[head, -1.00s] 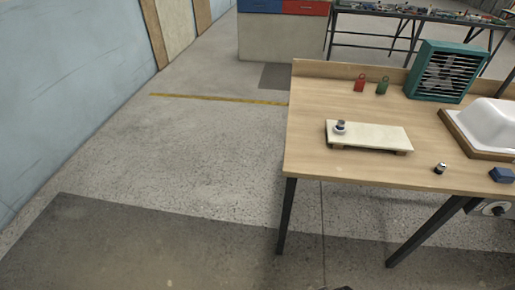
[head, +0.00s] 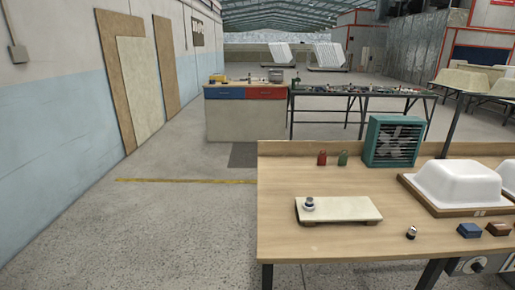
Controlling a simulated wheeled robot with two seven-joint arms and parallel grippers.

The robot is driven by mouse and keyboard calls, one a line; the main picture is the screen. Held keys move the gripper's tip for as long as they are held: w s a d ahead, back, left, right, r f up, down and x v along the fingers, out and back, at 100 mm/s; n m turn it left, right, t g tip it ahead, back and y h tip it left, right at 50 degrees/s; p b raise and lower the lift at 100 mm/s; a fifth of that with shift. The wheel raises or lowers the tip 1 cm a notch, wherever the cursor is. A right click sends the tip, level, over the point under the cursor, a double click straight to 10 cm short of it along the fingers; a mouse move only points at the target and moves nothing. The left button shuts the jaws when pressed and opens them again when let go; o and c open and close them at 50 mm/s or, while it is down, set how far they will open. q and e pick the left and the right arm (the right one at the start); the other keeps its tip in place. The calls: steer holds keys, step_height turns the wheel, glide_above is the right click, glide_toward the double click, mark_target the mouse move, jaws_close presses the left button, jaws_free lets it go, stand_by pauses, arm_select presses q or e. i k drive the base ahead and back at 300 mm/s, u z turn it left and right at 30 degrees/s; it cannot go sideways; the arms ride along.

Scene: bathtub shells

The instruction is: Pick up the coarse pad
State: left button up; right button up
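Two small blocks that look like pads lie at the front right of the wooden workbench (head: 285,215). One is a blue pad (head: 469,230). The other is a reddish-brown pad (head: 497,229), just to the right of the blue one and apart from it. I cannot tell from this view which of them is the coarse pad. Neither of my grippers is in view.
A white tub shell (head: 458,182) sits on a wooden base behind the pads. A small dark-and-silver cylinder (head: 411,232) stands left of them. A pale board (head: 345,210) bears a small round item. A teal fan (head: 393,142) and red and green tags stand at the back.

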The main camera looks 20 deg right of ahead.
mark_target(497, 229)
steer(key=z, duration=2.35)
